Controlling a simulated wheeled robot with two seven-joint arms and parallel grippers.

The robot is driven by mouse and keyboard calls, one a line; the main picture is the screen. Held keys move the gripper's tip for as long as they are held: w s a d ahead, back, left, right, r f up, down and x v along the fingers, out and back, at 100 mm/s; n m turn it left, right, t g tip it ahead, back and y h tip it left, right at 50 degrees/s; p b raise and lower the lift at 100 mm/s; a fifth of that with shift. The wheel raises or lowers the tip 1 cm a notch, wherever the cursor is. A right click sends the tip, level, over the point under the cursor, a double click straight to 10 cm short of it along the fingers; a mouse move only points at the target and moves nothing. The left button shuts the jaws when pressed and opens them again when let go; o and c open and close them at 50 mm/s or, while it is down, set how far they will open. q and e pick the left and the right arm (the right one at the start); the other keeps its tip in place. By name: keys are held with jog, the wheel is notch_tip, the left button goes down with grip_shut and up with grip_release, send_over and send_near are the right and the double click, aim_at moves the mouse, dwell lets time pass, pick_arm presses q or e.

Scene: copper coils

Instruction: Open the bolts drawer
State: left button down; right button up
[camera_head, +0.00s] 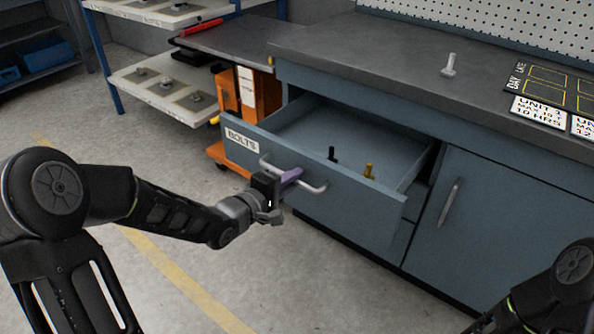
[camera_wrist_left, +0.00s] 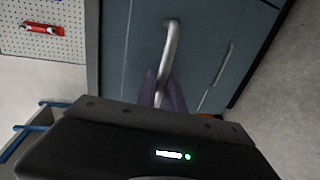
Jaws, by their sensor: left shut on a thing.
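The bolts drawer (camera_head: 345,203) is blue-grey, carries a white label reading BOLTS and stands well out of the workbench. Its inside shows, with a small black bolt (camera_head: 332,153) and a yellow bolt (camera_head: 369,171) on its floor. My left gripper (camera_head: 290,178) is shut on the drawer's handle (camera_head: 312,188), a pale bar on the drawer front. In the left wrist view the purple fingers (camera_wrist_left: 163,92) lie around the handle bar (camera_wrist_left: 171,48). My right arm shows at the lower right of the head view, but its gripper is out of frame.
A cupboard door with a vertical handle (camera_head: 450,202) is right of the drawer. The grey worktop (camera_head: 400,75) holds a pale upright bolt (camera_head: 449,66) and a dark board (camera_head: 555,88). An orange cart (camera_head: 250,95) and a shelf rack stand at left. Floor before the drawer is clear.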

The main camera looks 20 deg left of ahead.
pick_arm(q)
jog(key=shift+s, duration=0.15)
jog(key=c, duration=1.5)
grip_release()
jog(key=shift+o, duration=0.2)
jog(key=p+v, duration=0.2)
jog(key=v, duration=0.5)
jog(key=shift+s+a, duration=0.15)
jog(key=shift+s, duration=0.25)
